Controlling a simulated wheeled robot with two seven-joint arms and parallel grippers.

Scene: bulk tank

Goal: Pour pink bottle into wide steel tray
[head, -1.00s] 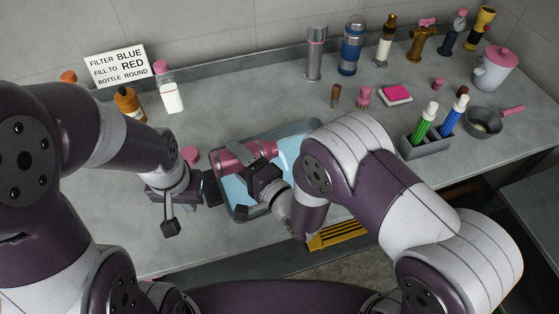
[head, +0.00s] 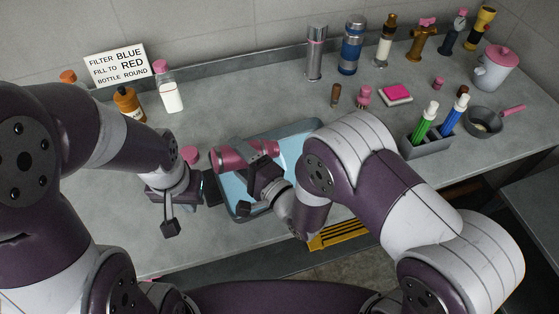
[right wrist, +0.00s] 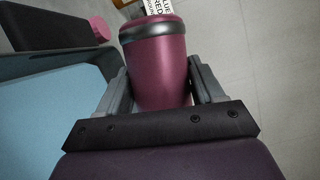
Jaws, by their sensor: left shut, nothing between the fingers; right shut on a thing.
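The pink bottle (head: 231,160) lies almost level above the wide steel tray (head: 290,150), whose inside looks light blue. My right gripper (head: 258,168) is shut around the bottle. The right wrist view shows the bottle (right wrist: 160,75) between both fingers, with a grey metallic band near its far end; the tray (right wrist: 60,110) is at the left there. I cannot see any stream from the bottle. My left gripper (head: 208,188) is shut and empty beside the tray's left edge. A pink cap (head: 190,154) is on the counter just beyond it.
A sign (head: 117,65), an orange bottle (head: 129,104) and a white bottle (head: 171,97) stand at the back left. A marker holder (head: 427,147), pan (head: 483,122) and pink sponge (head: 396,92) are at the right. The counter behind the tray is clear.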

